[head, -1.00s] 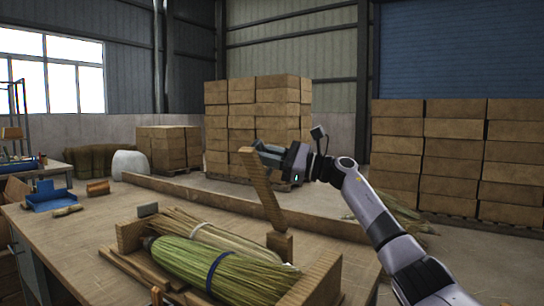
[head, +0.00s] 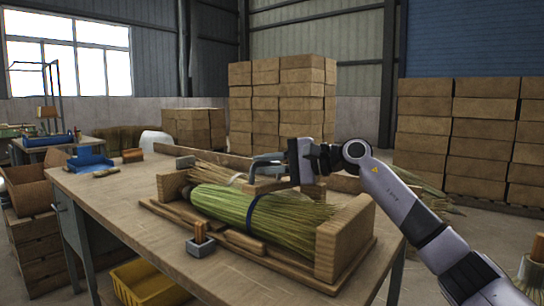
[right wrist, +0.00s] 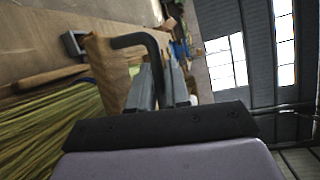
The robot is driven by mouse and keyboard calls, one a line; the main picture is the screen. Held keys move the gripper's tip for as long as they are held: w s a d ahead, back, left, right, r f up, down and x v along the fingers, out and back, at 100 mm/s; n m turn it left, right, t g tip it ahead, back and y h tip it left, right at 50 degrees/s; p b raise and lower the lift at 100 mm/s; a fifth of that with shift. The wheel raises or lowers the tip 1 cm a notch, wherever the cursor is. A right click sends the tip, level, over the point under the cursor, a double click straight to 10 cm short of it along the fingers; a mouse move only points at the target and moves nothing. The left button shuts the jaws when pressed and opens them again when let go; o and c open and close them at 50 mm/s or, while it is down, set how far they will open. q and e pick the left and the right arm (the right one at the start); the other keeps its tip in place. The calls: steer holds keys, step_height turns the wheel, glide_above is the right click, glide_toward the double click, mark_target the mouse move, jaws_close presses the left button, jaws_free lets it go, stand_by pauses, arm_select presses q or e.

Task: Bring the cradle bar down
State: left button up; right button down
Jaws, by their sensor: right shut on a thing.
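The cradle (head: 345,240) is a wooden frame with upright end blocks on the table. A green-straw broom bundle (head: 235,205) with a dark blue band lies in it, with paler straw (head: 205,172) behind. My right gripper (head: 268,168) is low over the back of the bundle, shut on the cradle bar, which is mostly hidden there by the gripper and straw. In the right wrist view, its fingers (right wrist: 163,85) are beside a bent dark handle (right wrist: 138,40) and a wooden piece (right wrist: 105,75). My left gripper is out of view.
A small metal bracket with a wooden peg (head: 201,242) stands at the cradle's front. A blue tray (head: 90,158) lies at the table's far left. A yellow bin (head: 150,283) is below the front edge. Stacked cartons (head: 280,105) stand behind.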

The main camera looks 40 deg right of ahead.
mark_target(264, 182)
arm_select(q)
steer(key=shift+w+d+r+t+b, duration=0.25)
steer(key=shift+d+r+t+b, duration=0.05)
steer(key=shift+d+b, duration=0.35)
arm_select(e)
steer(key=shift+s+a+f+n, duration=0.15)
steer(key=shift+f+n, duration=0.1)
steer(key=shift+f, duration=0.3)
steer(key=shift+w+a+f+n, duration=0.1)
steer(key=shift+a+f+n, duration=0.1)
steer(key=shift+f, duration=0.35)
steer(key=shift+s+a+f+n, duration=0.15)
steer(key=shift+f+n, duration=0.1)
steer(key=shift+f, duration=0.3)
steer(key=shift+w+f, duration=0.1)
steer(key=shift+f, duration=0.05)
steer(key=c, duration=1.2)
jaws_free()
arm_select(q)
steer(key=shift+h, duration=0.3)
arm_select(e)
steer(key=shift+o, duration=0.2)
steer(key=v, duration=0.6)
steer(key=shift+b, duration=0.3)
steer(key=shift+s+d+r, duration=0.3)
steer(key=shift+s, duration=0.15)
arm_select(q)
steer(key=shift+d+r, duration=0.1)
